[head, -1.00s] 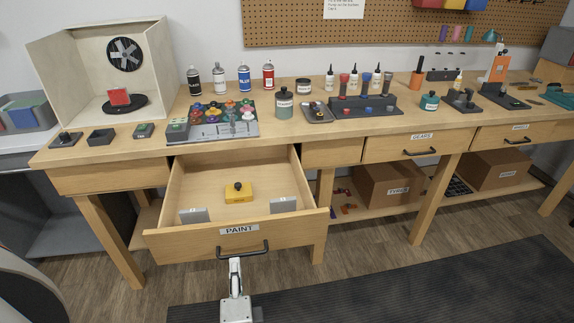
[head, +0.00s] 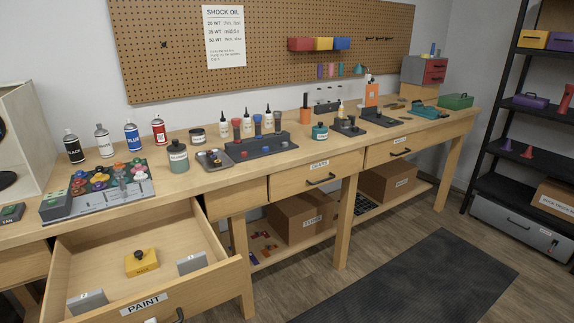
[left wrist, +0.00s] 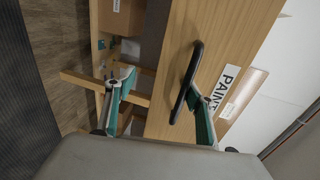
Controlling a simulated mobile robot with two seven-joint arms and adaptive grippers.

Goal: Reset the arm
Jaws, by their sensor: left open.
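My left gripper (left wrist: 163,80) is open, its two teal-lined fingers spread apart in the left wrist view. The black bar handle (left wrist: 187,85) of the PAINT drawer (left wrist: 232,55) shows between the fingers, nearer the right one. I see no grip on it. In the head view the PAINT drawer (head: 208,285) is pulled out. It holds a yellow block with a black knob (head: 141,262) and two grey blocks (head: 192,262) (head: 88,302). My left arm is almost wholly below the picture there. My right gripper is not in view.
The wooden workbench (head: 290,155) carries spray cans, a paint rack (head: 105,190), bottles and trays. Cardboard boxes (head: 298,218) sit on its lower shelf. A black shelf unit (head: 500,110) stands at the right. The dark floor mat (head: 420,275) is clear.

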